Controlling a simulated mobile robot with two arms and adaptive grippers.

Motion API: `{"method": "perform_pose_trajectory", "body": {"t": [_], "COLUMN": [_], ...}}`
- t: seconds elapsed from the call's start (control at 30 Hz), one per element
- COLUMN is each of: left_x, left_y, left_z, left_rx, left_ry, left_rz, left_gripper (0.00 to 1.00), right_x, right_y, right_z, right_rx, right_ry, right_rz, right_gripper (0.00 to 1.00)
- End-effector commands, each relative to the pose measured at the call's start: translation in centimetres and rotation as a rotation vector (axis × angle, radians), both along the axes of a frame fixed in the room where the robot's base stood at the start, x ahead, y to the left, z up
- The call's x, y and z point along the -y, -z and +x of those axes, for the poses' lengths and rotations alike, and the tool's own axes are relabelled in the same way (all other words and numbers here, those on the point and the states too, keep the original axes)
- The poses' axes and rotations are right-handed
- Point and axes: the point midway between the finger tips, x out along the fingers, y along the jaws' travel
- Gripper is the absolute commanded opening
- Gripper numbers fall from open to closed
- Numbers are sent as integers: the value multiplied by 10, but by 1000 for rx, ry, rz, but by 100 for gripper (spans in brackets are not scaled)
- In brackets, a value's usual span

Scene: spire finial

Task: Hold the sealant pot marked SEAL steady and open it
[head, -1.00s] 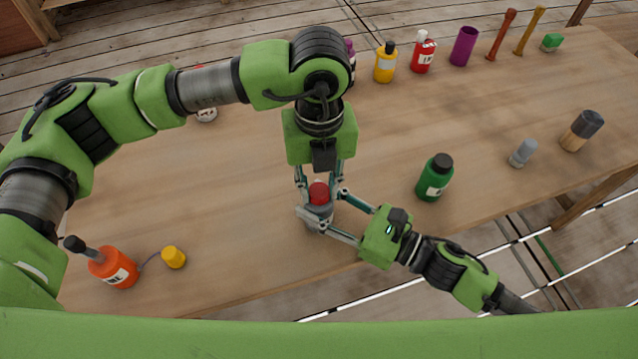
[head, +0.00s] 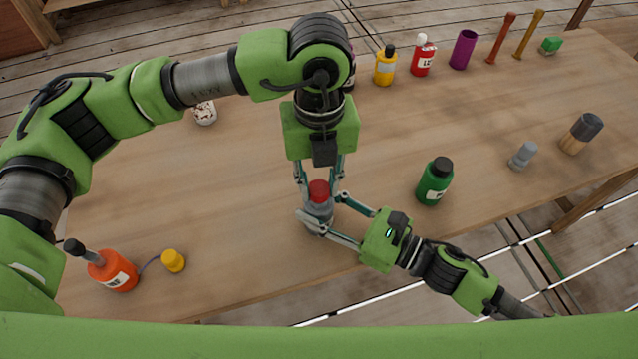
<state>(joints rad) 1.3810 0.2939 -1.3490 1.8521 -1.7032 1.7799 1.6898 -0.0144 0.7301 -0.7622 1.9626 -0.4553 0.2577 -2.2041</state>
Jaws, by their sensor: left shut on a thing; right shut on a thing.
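A small grey pot (head: 320,210) with a red cap (head: 319,190) stands at the near middle of the table. I see no readable mark on it, as the grippers cover part of it. My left gripper (head: 319,192) comes down from above, its fingers shut on either side of the red cap. My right gripper (head: 315,222) reaches in from the right, low down, shut around the grey body. The cap still sits on or right at the pot's top; I cannot tell if there is a gap.
A green bottle (head: 435,181) stands to the right, with a grey-capped piece (head: 522,155) beyond. An orange bottle (head: 112,270) and a yellow cap (head: 173,260) are at the near left. Yellow (head: 385,66) and red (head: 423,56) bottles line the back. Table left of the pot is clear.

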Motion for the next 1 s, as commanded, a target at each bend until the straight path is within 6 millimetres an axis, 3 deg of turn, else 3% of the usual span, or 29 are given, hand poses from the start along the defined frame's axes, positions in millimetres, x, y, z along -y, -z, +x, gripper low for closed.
{"method": "perform_pose_trajectory", "body": {"t": [0.43, 0.77, 1.0], "left_x": [0, 0, 0], "left_y": [-4, -40, -42], "left_z": [0, 0, 0], "left_rx": [1, 2, 0], "left_ry": [0, 0, 0], "left_rz": [0, 0, 1], "left_gripper": [0, 0, 0], "right_x": [0, 0, 0], "right_y": [0, 0, 0], "right_z": [0, 0, 0], "right_rx": [1, 0, 1], "right_ry": [0, 0, 0], "right_rz": [1, 0, 1], "right_gripper": [0, 0, 0]}}
